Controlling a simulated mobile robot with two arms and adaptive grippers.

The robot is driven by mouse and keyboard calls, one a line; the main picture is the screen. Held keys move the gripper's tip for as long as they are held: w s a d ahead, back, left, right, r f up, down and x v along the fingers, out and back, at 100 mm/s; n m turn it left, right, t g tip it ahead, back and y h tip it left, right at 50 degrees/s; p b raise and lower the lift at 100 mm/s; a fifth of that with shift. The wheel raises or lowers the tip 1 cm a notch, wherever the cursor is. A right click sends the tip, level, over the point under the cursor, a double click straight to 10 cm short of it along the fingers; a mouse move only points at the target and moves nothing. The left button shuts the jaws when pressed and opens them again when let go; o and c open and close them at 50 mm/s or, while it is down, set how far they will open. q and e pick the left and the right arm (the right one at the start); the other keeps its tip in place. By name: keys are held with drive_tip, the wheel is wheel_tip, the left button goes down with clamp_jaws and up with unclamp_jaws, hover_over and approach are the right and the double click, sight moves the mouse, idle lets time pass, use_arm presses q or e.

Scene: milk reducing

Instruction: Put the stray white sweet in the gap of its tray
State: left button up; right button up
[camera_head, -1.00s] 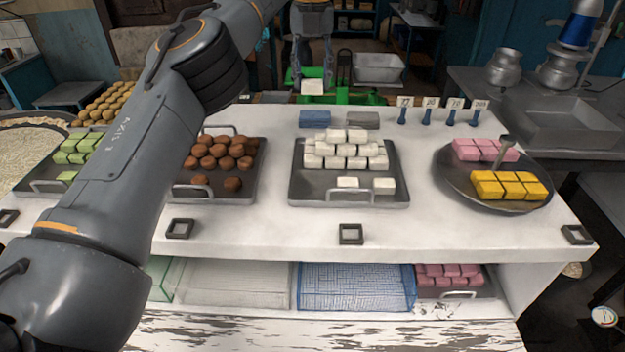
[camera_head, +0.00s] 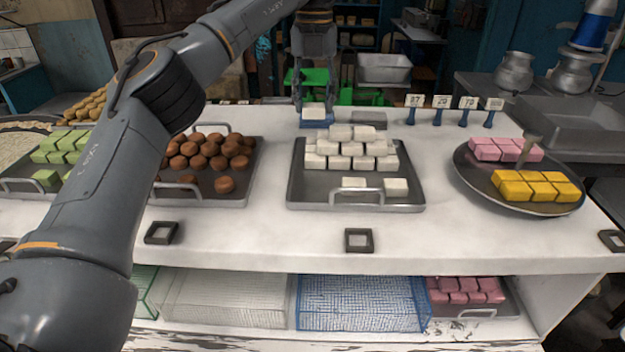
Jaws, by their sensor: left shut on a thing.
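The white sweet (camera_head: 314,108) is between the fingertips of my left gripper (camera_head: 314,106), which is shut on it. The gripper points down behind the tray of white sweets, with the sweet in front of or above a blue block (camera_head: 317,123); I cannot tell its exact height. The white-sweet tray (camera_head: 310,190) is dark metal with a front handle. Several white sweets are stacked at its back, and two (camera_head: 354,183) (camera_head: 396,187) lie apart at its front. Bare tray shows at the front left. My right gripper is not in view.
A tray of brown sweets (camera_head: 225,185) stands to the left, and green sweets (camera_head: 62,147) farther left. A round plate (camera_head: 490,192) with pink and yellow sweets is at right. Price tags (camera_head: 440,101) stand at the back edge.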

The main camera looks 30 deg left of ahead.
use_arm(q)
drive_tip(key=s+d+f, duration=0.2)
drive_tip(key=s+f, duration=0.1)
drive_tip(key=s, duration=0.1)
drive_tip(key=p, duration=0.1)
hover_over(313, 190)
drive_tip(key=f, duration=0.4)
drive_tip(key=shift+w+a, duration=0.3)
drive_tip(key=shift+w, duration=0.1)
drive_tip(key=shift+s+d+f+p, duration=0.3)
drive_tip(key=shift+s+f, duration=0.2)
drive_tip(key=shift+f, duration=0.15)
wheel_tip(313, 190, down, 2)
drive_tip(key=shift+f+p, duration=0.2)
drive_tip(key=shift+p, duration=0.1)
drive_tip(key=shift+f, duration=0.3)
drive_tip(key=shift+w, duration=0.1)
drive_tip(key=shift+f, duration=0.1)
drive_tip(key=o, duration=0.9)
drive_tip(key=shift+c, duration=0.2)
